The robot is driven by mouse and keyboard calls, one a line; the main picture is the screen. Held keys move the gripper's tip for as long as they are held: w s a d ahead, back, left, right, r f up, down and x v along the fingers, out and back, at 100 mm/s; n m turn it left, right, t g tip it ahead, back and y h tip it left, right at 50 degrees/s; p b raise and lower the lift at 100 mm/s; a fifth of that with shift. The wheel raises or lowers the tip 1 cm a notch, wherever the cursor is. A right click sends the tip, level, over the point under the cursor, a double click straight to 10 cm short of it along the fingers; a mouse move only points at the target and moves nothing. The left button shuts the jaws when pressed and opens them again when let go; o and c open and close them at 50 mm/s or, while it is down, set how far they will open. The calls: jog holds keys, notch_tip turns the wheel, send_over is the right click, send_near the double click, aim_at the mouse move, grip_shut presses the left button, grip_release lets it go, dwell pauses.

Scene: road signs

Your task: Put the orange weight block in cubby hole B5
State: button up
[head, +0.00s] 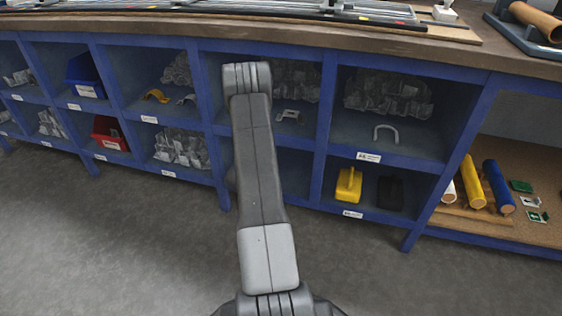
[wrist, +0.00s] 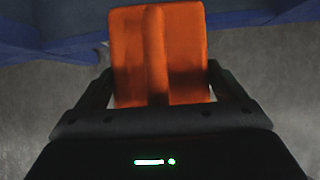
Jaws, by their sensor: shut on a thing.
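The orange weight block (wrist: 190,45) has a raised bar down its middle and fills the upper middle of the wrist view. My gripper (wrist: 158,82) is shut on it, with a dark finger at each side. Behind the block are blue surfaces at the top and grey floor below. In the head view my arm hides the gripper and block. The lower cubby behind my arm (head: 293,172) shows only a dark strip; its label is hidden, so I cannot confirm that it is B5.
The lower cubby to its right holds a yellow block (head: 348,186) and a black block (head: 390,193). A red bin (head: 109,133) and a blue bin (head: 84,75) stand in cubbies on the left. Blue uprights (head: 321,125) divide the cubbies. The floor (head: 110,240) in front is clear.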

jog(key=shift+s+a+f+n, duration=0.2)
jog(key=shift+f+n, duration=0.1)
jog(key=shift+f, duration=0.1)
jog(key=w+d+p, duration=0.1)
jog(key=w, duration=0.3)
jog(key=w+d, duration=0.2)
jog(key=w, duration=0.3)
jog(key=w+d+p, duration=0.1)
jog(key=w, duration=0.3)
jog(key=shift+w+d+p, duration=0.2)
jog(key=shift+w+p, duration=0.05)
jog(key=shift+p, duration=0.05)
jog(key=shift+w+d+r+p, duration=0.1)
jog(key=shift+w+d+p, duration=0.15)
jog(key=shift+w+p, duration=0.45)
jog(key=shift+w+d+r+p, duration=0.1)
jog(key=shift+w+d+p, duration=0.25)
jog(key=shift+w, duration=0.5)
jog(key=shift+w+f, duration=0.1)
jog(key=shift+w, duration=0.15)
jog(key=shift+f+b, duration=0.4)
jog(key=shift+f, duration=0.45)
jog(key=shift+f, duration=0.15)
jog(key=o, duration=1.4)
jog(key=shift+s, duration=0.15)
jog(key=shift+c, duration=0.2)
